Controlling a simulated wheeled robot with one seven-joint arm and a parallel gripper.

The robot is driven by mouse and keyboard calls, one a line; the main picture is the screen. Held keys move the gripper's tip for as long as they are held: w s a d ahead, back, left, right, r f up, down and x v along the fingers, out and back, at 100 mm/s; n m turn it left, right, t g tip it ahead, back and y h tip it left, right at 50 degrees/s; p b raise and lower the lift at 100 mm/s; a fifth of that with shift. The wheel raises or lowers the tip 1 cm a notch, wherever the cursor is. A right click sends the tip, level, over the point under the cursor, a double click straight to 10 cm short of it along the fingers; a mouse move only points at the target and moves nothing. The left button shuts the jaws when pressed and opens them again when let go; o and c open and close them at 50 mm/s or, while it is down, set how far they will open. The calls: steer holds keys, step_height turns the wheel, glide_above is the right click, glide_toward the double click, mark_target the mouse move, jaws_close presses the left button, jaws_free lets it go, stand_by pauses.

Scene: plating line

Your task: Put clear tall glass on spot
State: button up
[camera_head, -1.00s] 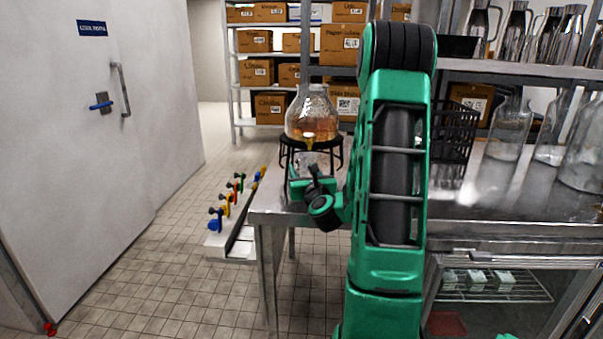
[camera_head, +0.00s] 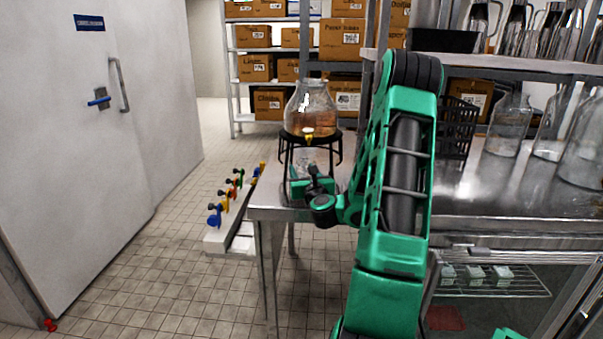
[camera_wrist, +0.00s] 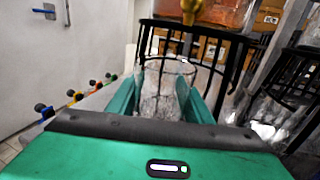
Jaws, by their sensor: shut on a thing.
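The clear tall glass (camera_wrist: 160,100) stands upright between the two green fingers of my gripper (camera_wrist: 162,92) in the wrist view. The fingers are shut on its sides, and its open rim shows above them. In the head view my gripper (camera_head: 308,184) is at the left end of the steel counter (camera_head: 264,212), low at the black stand (camera_head: 325,150). The glass is just below the yellow tap (camera_head: 308,133) of a glass dispenser (camera_head: 311,108) with amber liquid. My gripper and the stand hide much of the glass, and its base is hidden. I cannot make out a marked spot.
A black wire basket (camera_head: 456,130) and several large clear bottles (camera_head: 510,125) stand on the counter to the right. A rail with coloured taps (camera_head: 222,215) is left of the counter. Thin stand legs rise close around my gripper.

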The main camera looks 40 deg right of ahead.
steer(key=shift+w+d+r, duration=0.1)
steer(key=shift+w+d, duration=0.35)
steer(key=shift+d, duration=0.2)
steer(key=shift+w+d+f, duration=0.2)
steer(key=shift+w+d, duration=1.2)
steer(key=shift+d, duration=0.2)
steer(key=shift+f, duration=0.45)
steer(key=o, duration=1.3)
steer(key=shift+c, duration=0.2)
